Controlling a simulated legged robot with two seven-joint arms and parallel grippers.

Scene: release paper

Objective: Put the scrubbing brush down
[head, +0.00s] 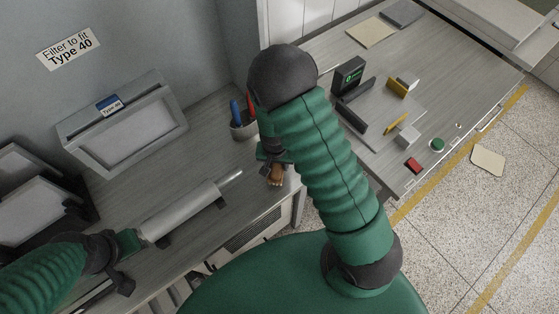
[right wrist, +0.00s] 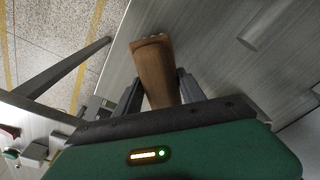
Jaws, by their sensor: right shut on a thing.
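The scrubbing brush (head: 276,178) shows as a small brown wooden piece below my right gripper (head: 272,163) in the head view. It sits over the right part of the grey bench (head: 215,160). In the right wrist view the brush (right wrist: 153,72) is a brown wooden block with a pale end, between the two dark fingers. My right gripper is shut on it. Whether the brush touches the bench I cannot tell. My left gripper (head: 122,277) is at the lower left, near a grey cylinder. Its fingers are too unclear to tell open from shut.
The grey cylinder (head: 185,212) lies on the bench between my grippers. A grey box (head: 120,130) stands behind it. A holder (head: 243,130) with blue and red tools is beside my right arm. A second table (head: 420,70) holds several small items.

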